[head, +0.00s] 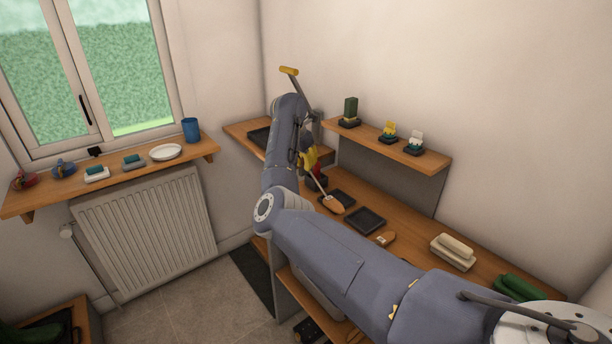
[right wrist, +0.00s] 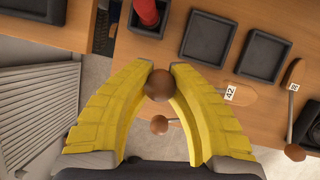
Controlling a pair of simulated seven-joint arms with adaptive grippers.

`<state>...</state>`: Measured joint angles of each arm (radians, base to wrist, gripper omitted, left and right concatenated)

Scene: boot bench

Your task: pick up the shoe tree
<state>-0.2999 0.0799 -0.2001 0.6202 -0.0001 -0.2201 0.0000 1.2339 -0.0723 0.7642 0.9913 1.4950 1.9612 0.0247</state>
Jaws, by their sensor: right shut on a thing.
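My right gripper (head: 309,161), with yellow fingers, is over the bench, partly hidden by my own arm. In the right wrist view its fingertips (right wrist: 160,80) are shut on a round brown knob (right wrist: 159,86). A second brown knob (right wrist: 159,125) shows between the fingers, lower in the picture. A wooden shoe tree (head: 332,204) shows under the gripper, with a thin pale rod running up toward it. A tag reading 42 (right wrist: 229,93) shows just right of the fingers. Another shoe tree (head: 385,239) lies farther right on the bench, and its knob (right wrist: 295,152) shows in the wrist view. My left gripper is not in view.
Dark square trays (head: 365,220) lie on the bench top, with a red object (right wrist: 147,13) in one. Pale blocks (head: 453,250) and a green item (head: 519,287) are farther right. A shelf (head: 437,162) hangs above the bench. A radiator (head: 147,224) is at left.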

